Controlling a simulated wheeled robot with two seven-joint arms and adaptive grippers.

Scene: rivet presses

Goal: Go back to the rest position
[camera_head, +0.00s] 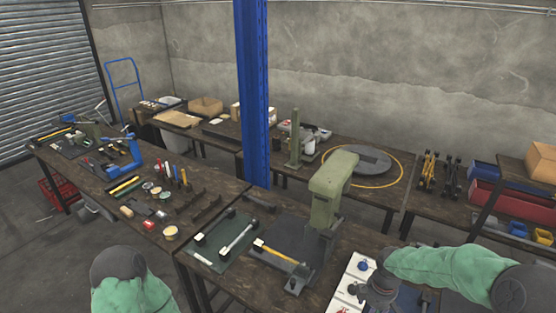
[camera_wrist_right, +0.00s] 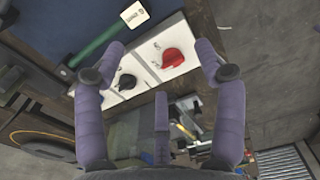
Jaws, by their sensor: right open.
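My right gripper (camera_head: 375,292) is at the lower right of the head view, over a white panel (camera_head: 346,283) at the bench's near edge. Whether a finger touches the panel cannot be told. My left arm (camera_head: 128,283) shows at the bottom left of the head view, but its gripper is outside the frame.
A green press (camera_head: 329,190) stands on the bench left of my right arm. A yellow-handled hammer (camera_head: 278,251) lies at its base. A dark green mat (camera_head: 216,257) bears more tools. A blue post (camera_head: 252,90) rises behind. A green-handled hammer (camera_wrist_right: 100,40) lies near my right gripper.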

